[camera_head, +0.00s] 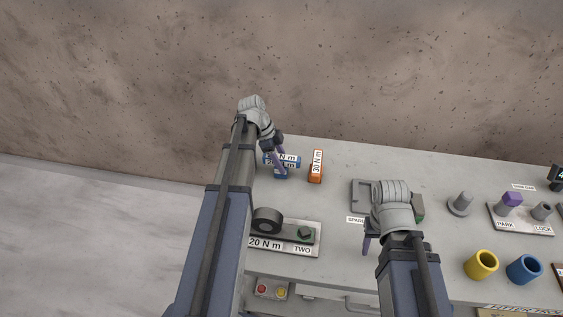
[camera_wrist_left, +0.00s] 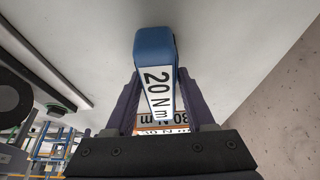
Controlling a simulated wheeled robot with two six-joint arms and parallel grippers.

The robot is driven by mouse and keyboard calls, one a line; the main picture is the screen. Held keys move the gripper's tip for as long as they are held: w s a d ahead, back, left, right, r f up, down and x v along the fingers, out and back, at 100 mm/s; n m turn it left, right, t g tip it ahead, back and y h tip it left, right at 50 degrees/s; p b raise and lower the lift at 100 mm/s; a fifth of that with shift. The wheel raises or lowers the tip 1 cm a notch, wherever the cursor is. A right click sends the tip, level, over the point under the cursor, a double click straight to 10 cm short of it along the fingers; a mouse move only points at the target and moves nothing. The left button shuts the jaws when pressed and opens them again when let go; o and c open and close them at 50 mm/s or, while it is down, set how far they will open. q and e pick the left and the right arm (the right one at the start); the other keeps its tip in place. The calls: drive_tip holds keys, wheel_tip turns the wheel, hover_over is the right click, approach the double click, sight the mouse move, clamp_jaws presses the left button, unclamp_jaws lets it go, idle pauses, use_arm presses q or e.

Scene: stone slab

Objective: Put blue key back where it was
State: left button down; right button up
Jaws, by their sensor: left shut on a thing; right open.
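The blue key (camera_wrist_left: 155,60), labelled 20 N m, is between the two fingers of my left gripper (camera_wrist_left: 158,95) in the left wrist view. My left gripper is shut on it. In the head view my left gripper (camera_head: 279,157) is at the back left of the slab, and blue parts with white labels (camera_head: 281,172) show around its fingers. I cannot tell whether the key touches the slab. An orange key (camera_head: 316,166) labelled 30 N m stands just to the right. My right gripper (camera_head: 369,243) is open over the slab's middle, partly hidden by its own wrist.
A plate labelled 20 N m and TWO (camera_head: 285,250) carries a dark ring and a green nut. A grey tray (camera_head: 358,190) is partly behind my right wrist. A PARK/LOCK plate (camera_head: 520,222), yellow cup (camera_head: 481,264) and blue cup (camera_head: 524,269) are at right.

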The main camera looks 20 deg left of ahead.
use_arm(q)
drive_tip(key=shift+c, duration=1.3)
unclamp_jaws()
drive_tip(key=shift+f, duration=0.1)
use_arm(e)
drive_tip(key=shift+f, duration=0.1)
use_arm(q)
drive_tip(key=shift+a+r+p, duration=0.1)
drive_tip(key=shift+r+p, duration=0.5)
drive_tip(key=shift+p, duration=0.05)
use_arm(e)
drive_tip(key=shift+r, duration=0.6)
use_arm(q)
drive_tip(key=p+v, duration=0.9)
drive_tip(key=v, duration=0.1)
drive_tip(key=shift+r, duration=0.1)
drive_tip(key=shift+a+r+p, duration=0.3)
drive_tip(key=shift+r+p, duration=0.1)
drive_tip(key=shift+p, duration=0.2)
drive_tip(key=shift+s, duration=0.1)
use_arm(e)
wheel_tip(320, 180, up, 10)
